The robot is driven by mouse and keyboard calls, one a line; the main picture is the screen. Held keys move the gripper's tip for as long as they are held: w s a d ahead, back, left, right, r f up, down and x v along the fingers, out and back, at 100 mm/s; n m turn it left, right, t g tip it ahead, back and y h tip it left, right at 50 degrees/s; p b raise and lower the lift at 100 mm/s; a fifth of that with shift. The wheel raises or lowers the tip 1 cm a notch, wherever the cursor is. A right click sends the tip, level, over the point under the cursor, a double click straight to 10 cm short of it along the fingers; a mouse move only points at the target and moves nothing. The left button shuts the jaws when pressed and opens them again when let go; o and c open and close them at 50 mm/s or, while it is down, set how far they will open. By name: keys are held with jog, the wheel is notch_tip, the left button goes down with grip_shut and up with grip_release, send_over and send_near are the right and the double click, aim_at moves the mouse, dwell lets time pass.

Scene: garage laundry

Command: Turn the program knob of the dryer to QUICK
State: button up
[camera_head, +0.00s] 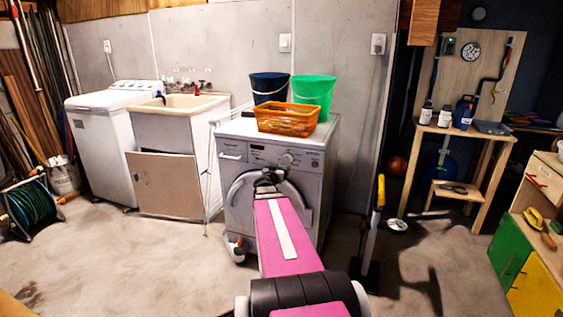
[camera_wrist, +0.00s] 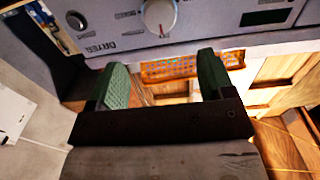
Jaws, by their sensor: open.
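The dryer (camera_head: 232,192) is a grey-white front loader with a round door and a control panel along its top front. Its round program knob (camera_head: 288,157) is on that panel; the knob also shows pale, with a red mark, at the top of the wrist view (camera_wrist: 160,14). The program labels are too small to read. My gripper (camera_head: 268,180) is in front of the door, just below the panel in the head view. In the wrist view its green-padded fingers (camera_wrist: 161,70) are spread with nothing held between them. The knob lies beyond the fingertips, apart from them.
An orange basket (camera_head: 288,121), a dark blue bucket (camera_head: 268,87) and a green bucket (camera_head: 314,92) stand on the dryer. A sink cabinet (camera_head: 165,185) and a white washer (camera_head: 100,135) are left. A yellow-handled tool (camera_head: 380,192) stands right of the dryer.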

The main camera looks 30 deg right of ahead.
aim_at(287, 159)
jog(key=x, duration=1)
jog(key=shift+w, duration=0.1)
jog(key=c, duration=0.9)
